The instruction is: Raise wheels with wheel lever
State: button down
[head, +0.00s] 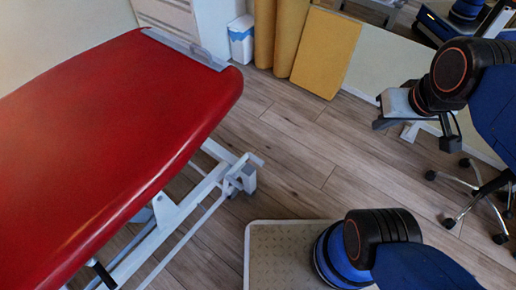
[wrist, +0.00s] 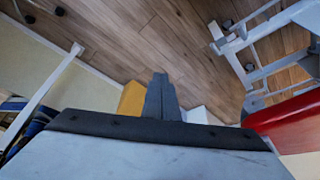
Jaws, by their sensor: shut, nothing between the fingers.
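The treatment table has a red padded top (head: 120,130), which fills the left of the head view. I cannot tell surely which part is the wheel lever. In the wrist view, the white frame (wrist: 240,52) is at upper right and the red top (wrist: 288,116) at the right edge. My gripper (head: 380,124) is well to the right of the table, over the floor and touching nothing. Its dark fingers (wrist: 160,76) are together and empty in the wrist view.
Yellow rolls (head: 277,35) and a yellow block (head: 327,52) stand by the wall beside a small white-and-blue bin (head: 241,40). A wheeled chair base (head: 470,195) stands at the right. Wooden floor (head: 300,150) between table and gripper is clear.

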jog(key=shift+w, duration=0.15)
jog(key=w+a+f+m+g+y, duration=0.1)
jog(key=w+a+f+g, duration=0.1)
jog(key=w+a+f, duration=0.4)
jog(key=w+a+f+m+g+y, duration=0.1)
jog(key=w+a+f+g, duration=0.15)
jog(key=w, duration=0.55)
jog(key=w+a+f+m+g+y, duration=0.1)
jog(key=w+a+f, duration=0.2)
jog(key=w+f, duration=0.3)
jog(key=w+a+f+m+g, duration=0.1)
jog(key=w+a+f, duration=0.1)
jog(key=f, duration=0.7)
jog(key=w+a+f+m+g, duration=0.2)
jog(key=a+f, duration=0.3)
jog(key=f, duration=0.5)
jog(key=w+a+f+m+g+y, duration=0.1)
jog(key=w+a+f, duration=0.2)
jog(key=f, duration=0.7)
jog(key=shift+w+a+m, duration=0.25)
jog(key=shift+m, duration=0.05)
